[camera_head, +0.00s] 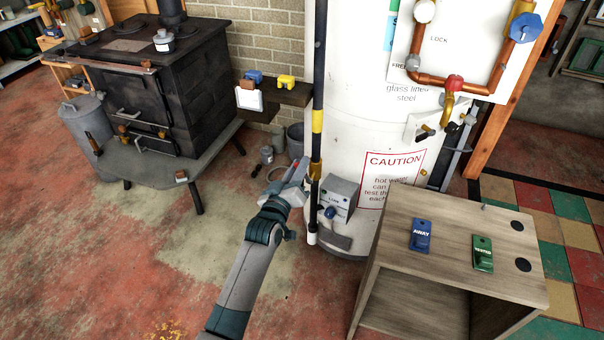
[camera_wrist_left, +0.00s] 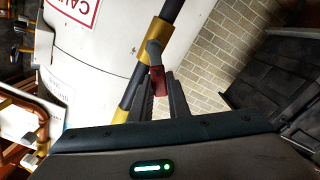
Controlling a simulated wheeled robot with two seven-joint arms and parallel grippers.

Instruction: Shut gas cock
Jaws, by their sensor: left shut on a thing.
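The gas cock (camera_head: 315,169) is a brass valve body on a thin black pipe (camera_head: 319,95) with yellow bands, in front of the white water heater. In the left wrist view, the brass body (camera_wrist_left: 153,42) has a short grey lever with a red end (camera_wrist_left: 158,82), standing out at an angle to the pipe. My left gripper (camera_head: 302,172) reaches the cock from the left. In the left wrist view, its fingers (camera_wrist_left: 160,92) are shut on the red lever end, one on each side. The head view hides the lever behind the gripper. My right gripper is not in view.
The water heater (camera_head: 362,105) stands right behind the pipe, with a grey control box (camera_head: 338,197) low on its front. A wooden cabinet (camera_head: 458,238) with blue and green tags stands at right. A black stove (camera_head: 150,85) is at left. The floor between is mostly clear.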

